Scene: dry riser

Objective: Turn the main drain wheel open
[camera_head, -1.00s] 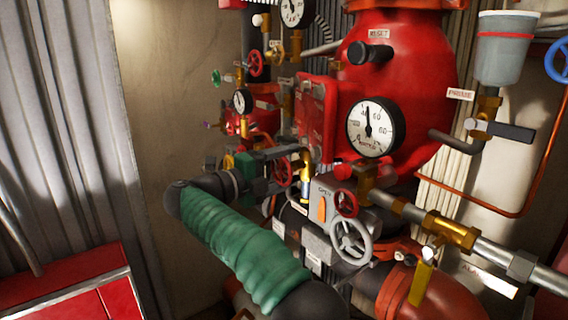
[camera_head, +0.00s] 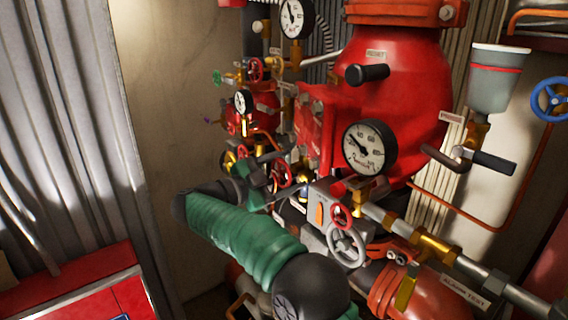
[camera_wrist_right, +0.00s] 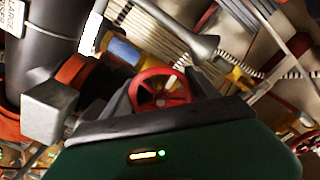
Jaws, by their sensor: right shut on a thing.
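My right arm reaches in from the bottom of the head view, and its dark gripper (camera_head: 278,174) is at a small red handwheel (camera_head: 283,172) in the middle of the pipework. In the right wrist view the red wheel (camera_wrist_right: 160,90) sits between the two dark fingers of the gripper (camera_wrist_right: 162,82), which is shut on it. The fingers partly hide the wheel's rim. I cannot read a label that names this wheel. My left gripper is not in view.
A large gauge (camera_head: 369,147) is on the red valve body (camera_head: 400,90). A second red wheel (camera_head: 342,216) and a grey wheel (camera_head: 346,246) are right of the gripper. A blue wheel (camera_head: 550,100) is far right. A red cabinet (camera_head: 75,290) stands lower left.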

